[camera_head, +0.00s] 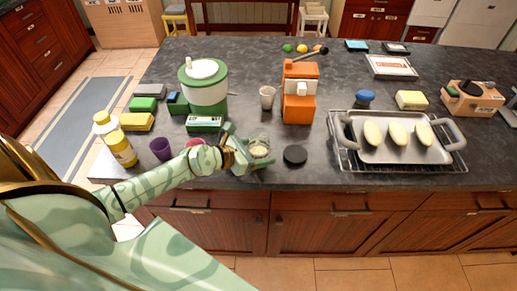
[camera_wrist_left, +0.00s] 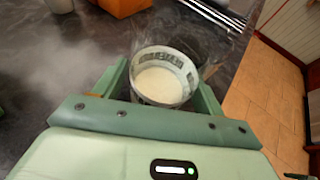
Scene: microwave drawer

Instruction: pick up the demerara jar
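A small open glass jar (camera_head: 259,149) with pale contents stands near the counter's front edge; I take it as the demerara jar, though no label is readable. It also shows in the left wrist view (camera_wrist_left: 162,77), seen from above with its round rim facing the camera. My left gripper (camera_head: 249,153) is at the jar, and in the wrist view its fingers (camera_wrist_left: 163,92) lie on either side of it. The finger gaps look very small; I cannot tell whether they press on the glass. My right gripper is in neither view.
A black round lid (camera_head: 295,154) lies just right of the jar. A green-and-white appliance (camera_head: 204,88) is behind left, a purple cup (camera_head: 161,149) left. A rack with a tray (camera_head: 390,151) is right.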

